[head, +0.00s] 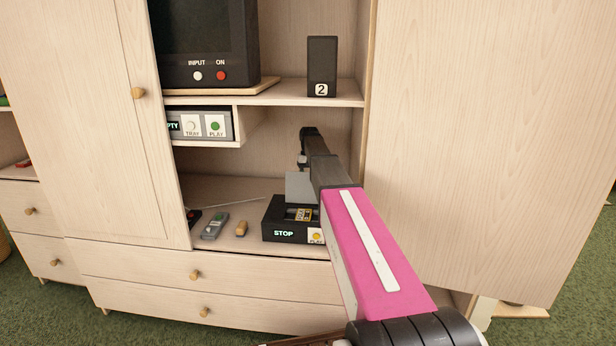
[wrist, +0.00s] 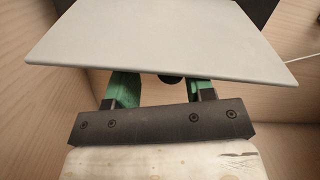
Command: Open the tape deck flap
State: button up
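The black tape deck (head: 284,236) stands on the lower cabinet shelf. Its front shows a green STOP display and a yellow PLAY button. A light grey flap (head: 299,186) stands raised at the deck, and a yellow-labelled cassette shows below it. In the wrist view a broad grey plate (wrist: 165,40), apparently this flap, lies across my gripper (wrist: 162,92). The two green fingers are apart, their tips hidden by the plate. A dark round shape shows between them; I cannot tell what it is. Contact with the flap cannot be told.
A remote (head: 214,226) and a small wooden piece (head: 241,229) lie left of the deck. A disc player (head: 200,124) hangs under the upper shelf, with a television (head: 205,40) and a black box marked 2 (head: 321,66) above. An open cabinet door (head: 470,150) is at right.

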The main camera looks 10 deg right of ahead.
jog(key=shift+a+r, duration=0.1)
jog(key=shift+a, duration=0.05)
notch_tip(320, 180, up, 11)
jog(key=w, duration=0.1)
jog(key=shift+w+d+f, duration=0.2)
jog(key=shift+w+d, duration=0.05)
dwell(0.5)
